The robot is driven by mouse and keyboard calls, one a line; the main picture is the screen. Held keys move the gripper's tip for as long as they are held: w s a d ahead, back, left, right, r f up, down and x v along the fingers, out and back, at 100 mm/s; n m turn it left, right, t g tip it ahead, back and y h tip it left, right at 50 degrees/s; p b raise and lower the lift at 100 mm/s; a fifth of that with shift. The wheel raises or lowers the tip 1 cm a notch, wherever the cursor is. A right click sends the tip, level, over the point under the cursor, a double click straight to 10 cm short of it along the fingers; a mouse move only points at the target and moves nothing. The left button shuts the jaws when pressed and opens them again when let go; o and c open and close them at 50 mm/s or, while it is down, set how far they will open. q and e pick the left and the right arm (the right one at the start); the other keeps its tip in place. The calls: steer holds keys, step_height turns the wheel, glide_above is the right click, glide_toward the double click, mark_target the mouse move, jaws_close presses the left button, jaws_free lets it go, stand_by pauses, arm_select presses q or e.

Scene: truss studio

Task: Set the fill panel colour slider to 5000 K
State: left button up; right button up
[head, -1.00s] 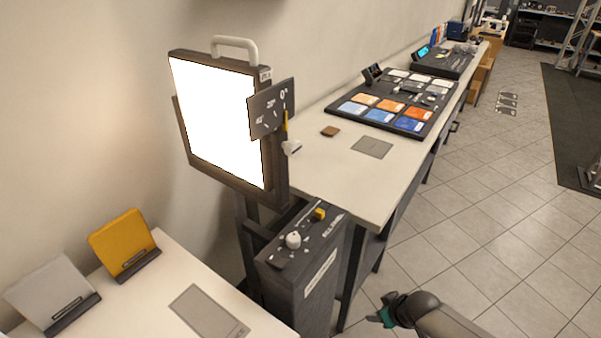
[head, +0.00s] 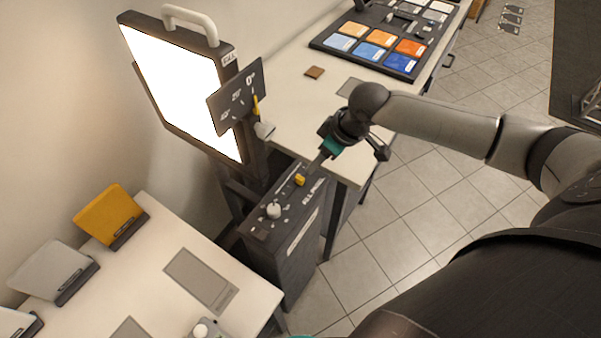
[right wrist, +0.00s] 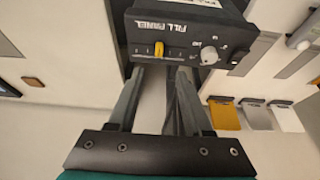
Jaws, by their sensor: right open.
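The fill panel control box (head: 285,235) is dark and stands below the bright lit panel (head: 180,85). Its yellow slider knob (head: 300,180) is on the box top, toward the far end, with a white round knob (head: 274,210) nearer. My right gripper (head: 314,168) is just beyond and slightly above the yellow knob. In the right wrist view, the yellow knob (right wrist: 159,49) sits in front of and between the open fingers (right wrist: 160,72), apart from them. The slider's scale marks are too small to read. My left gripper is not seen.
A dark tilt scale plate (head: 237,95) with a yellow pointer is on the lit panel's side. The table (head: 290,110) behind carries colour swatches (head: 375,38). The near table (head: 160,262) holds a yellow card (head: 108,212) and a grey card (head: 50,268). Floor is free at right.

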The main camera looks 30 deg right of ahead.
mark_target(301, 178)
steer(key=b+x, duration=0.1)
steer(key=x, duration=1.1)
steer(key=shift+w+a+f, duration=0.1)
steer(key=shift+w, duration=0.1)
steer(key=shift+c, duration=0.2)
jaws_close()
stand_by(0.9)
